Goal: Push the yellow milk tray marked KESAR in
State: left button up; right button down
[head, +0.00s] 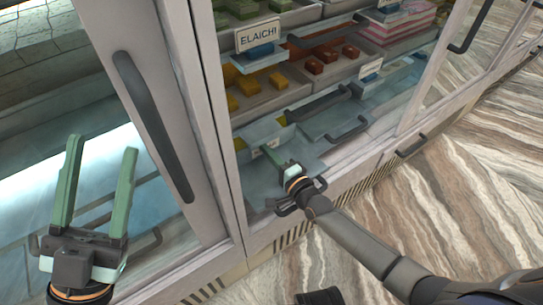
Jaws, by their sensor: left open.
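I cannot read KESAR on any label here. A tray of yellow sweets (246,104) sits inside the glass-fronted counter, below a card reading ELAICHI (258,36). A pale blue drawer-like tray (252,178) lies lower down, at the open part of the counter. My left gripper (102,150) is open and empty in front of the counter's left glass.
A sliding door frame with a dark handle (155,127) stands between my grippers. Orange-brown sweets (330,58) and a pink stack (405,20) sit further right. Dark bar handles (348,130) front the lower trays. The striped floor (440,180) at right is clear.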

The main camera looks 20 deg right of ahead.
jog(key=x, duration=0.2)
jog(key=b+x, duration=0.1)
jog(key=x, duration=0.2)
jog(key=shift+w+f, duration=0.2)
jog(key=shift+w, duration=0.05)
jog(key=x, duration=0.4)
jog(key=shift+s+a+r, duration=0.1)
jog(key=shift+r, duration=0.05)
jog(key=shift+w+a, duration=0.1)
jog(key=shift+w, duration=0.3)
pick_arm(q)
jog(key=shift+w+d+f+m, duration=0.1)
jog(key=shift+f+m, duration=0.05)
jog(key=shift+f, duration=0.5)
jog(key=shift+w+d+f+m, duration=0.1)
jog(key=shift+f+m, duration=0.05)
jog(key=shift+f, duration=0.45)
pick_arm(e)
jog(key=shift+w+r, duration=0.2)
jog(key=shift+r, duration=0.05)
pick_arm(q)
jog(key=shift+a+r, duration=0.1)
